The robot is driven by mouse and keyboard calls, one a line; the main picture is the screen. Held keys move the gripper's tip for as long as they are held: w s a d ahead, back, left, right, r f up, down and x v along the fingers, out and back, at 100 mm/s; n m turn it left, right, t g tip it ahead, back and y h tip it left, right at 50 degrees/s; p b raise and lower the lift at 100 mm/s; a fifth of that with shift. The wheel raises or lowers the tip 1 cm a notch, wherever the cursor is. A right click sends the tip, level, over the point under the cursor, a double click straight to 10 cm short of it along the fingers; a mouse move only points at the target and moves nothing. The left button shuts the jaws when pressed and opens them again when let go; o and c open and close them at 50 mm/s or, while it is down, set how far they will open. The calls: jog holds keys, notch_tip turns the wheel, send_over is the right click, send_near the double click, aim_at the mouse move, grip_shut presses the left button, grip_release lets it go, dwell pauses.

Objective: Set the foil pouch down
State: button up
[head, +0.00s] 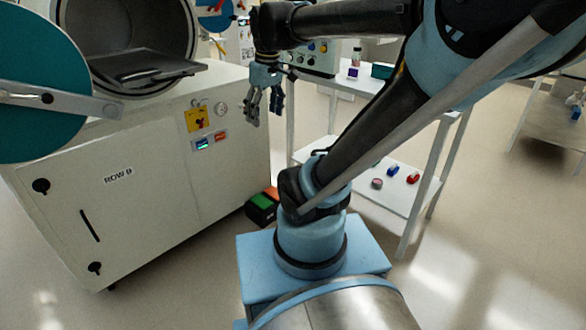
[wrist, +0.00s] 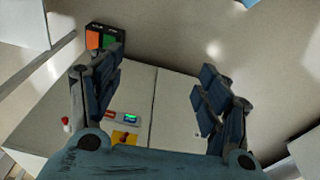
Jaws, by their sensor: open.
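My gripper (head: 264,108) hangs in the air in front of the white cabinet's right end, fingers pointing down. In the wrist view my gripper (wrist: 160,78) is open, with nothing between its fingers. I cannot make out the foil pouch for certain in either view. A small flat grey thing (head: 140,75) lies on the tray (head: 172,70) at the mouth of the round chamber; it is too small to tell if it is the pouch.
The white cabinet (head: 120,200) carries the chamber, with its round teal door (head: 40,95) swung open at left. A white shelf rack (head: 408,210) with small items stands at right.

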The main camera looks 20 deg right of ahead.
jog(key=s+d+f+m, duration=0.3)
jog(key=s+f, duration=0.1)
jog(key=f, duration=0.3)
jog(key=s+d+f+m, duration=0.3)
jog(key=s+f, duration=0.2)
jog(key=f, duration=0.3)
jog(key=shift+s+d+m+t+h, duration=0.2)
jog(key=shift+m+t+h, duration=0.1)
jog(key=shift+m+h, duration=0.1)
